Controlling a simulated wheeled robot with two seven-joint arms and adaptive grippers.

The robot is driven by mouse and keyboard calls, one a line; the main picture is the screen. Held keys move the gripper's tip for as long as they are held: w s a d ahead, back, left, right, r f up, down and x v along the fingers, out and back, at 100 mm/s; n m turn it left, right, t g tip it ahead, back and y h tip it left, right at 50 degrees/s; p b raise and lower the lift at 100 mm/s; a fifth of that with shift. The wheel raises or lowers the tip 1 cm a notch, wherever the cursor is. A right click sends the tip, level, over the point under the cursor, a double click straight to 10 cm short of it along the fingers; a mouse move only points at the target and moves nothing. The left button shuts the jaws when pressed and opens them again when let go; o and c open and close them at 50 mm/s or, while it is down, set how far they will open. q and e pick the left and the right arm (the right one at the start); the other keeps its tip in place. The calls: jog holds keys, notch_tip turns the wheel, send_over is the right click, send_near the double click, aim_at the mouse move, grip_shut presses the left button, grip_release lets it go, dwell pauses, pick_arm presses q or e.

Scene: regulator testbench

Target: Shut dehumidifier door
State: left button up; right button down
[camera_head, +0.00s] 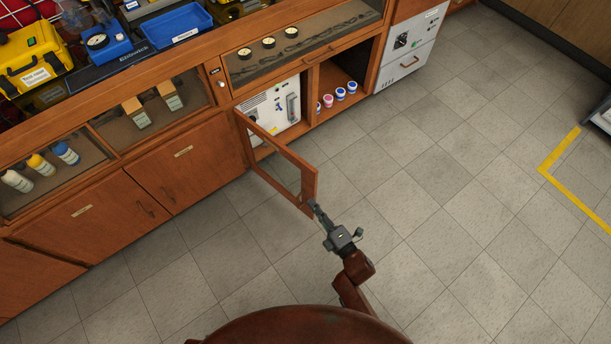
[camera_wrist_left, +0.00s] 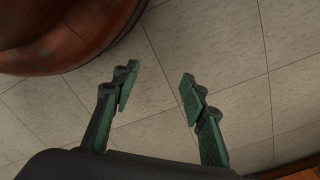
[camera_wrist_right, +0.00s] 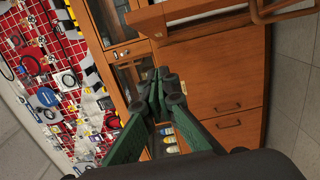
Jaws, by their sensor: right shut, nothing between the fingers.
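The dehumidifier door (camera_head: 279,147), a wooden frame around a clear pane, stands wide open and juts out from the cabinet over the floor. Behind it, a white panelled unit (camera_head: 283,103) shows inside the open compartment. My right gripper (camera_head: 313,206) is shut and empty, with its tips close to the lower part of the door's free edge. I cannot tell whether they touch. In the right wrist view its fingers (camera_wrist_right: 159,82) are together, and part of a wooden frame shows at the top. My left gripper (camera_wrist_left: 158,84) is open and empty above the floor tiles, out of the head view.
Small pink and blue-marked jars (camera_head: 340,94) stand in the open bay right of the unit. A white appliance (camera_head: 408,50) is farther right. Closed wooden cupboards (camera_head: 187,160) run to the left. The tiled floor (camera_head: 460,200) around the right arm is clear.

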aim_at(306, 177)
pick_arm(q)
notch_tip(306, 177, up, 12)
jog(key=w+d+b, duration=0.3)
jog(key=b, duration=0.1)
jog(key=shift+t+h+b, duration=0.35)
jog(key=shift+t+h, duration=0.05)
pick_arm(e)
jog(key=w+a, duration=0.1)
jog(key=w, duration=0.6)
jog(key=w+a, duration=0.1)
jog(key=w, duration=0.3)
jog(key=shift+a, duration=0.3)
jog(key=shift+w+d, duration=0.1)
